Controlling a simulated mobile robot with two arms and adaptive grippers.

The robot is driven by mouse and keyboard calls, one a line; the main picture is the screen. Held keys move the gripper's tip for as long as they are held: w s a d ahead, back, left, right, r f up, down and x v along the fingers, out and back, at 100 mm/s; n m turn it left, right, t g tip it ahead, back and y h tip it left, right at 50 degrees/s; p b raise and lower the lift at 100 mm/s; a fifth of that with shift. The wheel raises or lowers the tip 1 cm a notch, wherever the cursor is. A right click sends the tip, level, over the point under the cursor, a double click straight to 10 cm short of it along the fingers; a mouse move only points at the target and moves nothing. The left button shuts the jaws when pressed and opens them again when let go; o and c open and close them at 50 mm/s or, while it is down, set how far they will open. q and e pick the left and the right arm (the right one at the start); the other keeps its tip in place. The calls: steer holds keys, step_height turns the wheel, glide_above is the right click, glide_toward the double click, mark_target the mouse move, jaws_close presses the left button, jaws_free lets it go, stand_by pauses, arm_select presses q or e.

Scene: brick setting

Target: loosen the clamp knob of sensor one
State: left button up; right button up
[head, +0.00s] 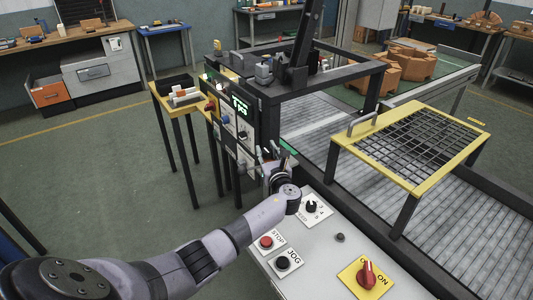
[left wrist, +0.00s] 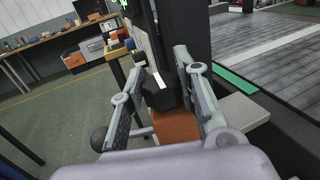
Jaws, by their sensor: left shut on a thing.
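I take this part for the clamp knob, but no label is readable. An orange-brown block (left wrist: 176,127) shows below it. In the head view the fingers and wrist hide the held part. My right gripper is in neither view.
A control box (head: 241,104) with a green display stands just behind the gripper. A yellow-framed mesh guard (head: 457,157) spans the conveyor (head: 310,133).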

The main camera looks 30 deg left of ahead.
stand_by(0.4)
arm_select(q)
steer(key=o, duration=1.1)
steer(key=shift+o, duration=0.4)
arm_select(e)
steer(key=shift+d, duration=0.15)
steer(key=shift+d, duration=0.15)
arm_select(q)
steer(key=v, duration=1.2)
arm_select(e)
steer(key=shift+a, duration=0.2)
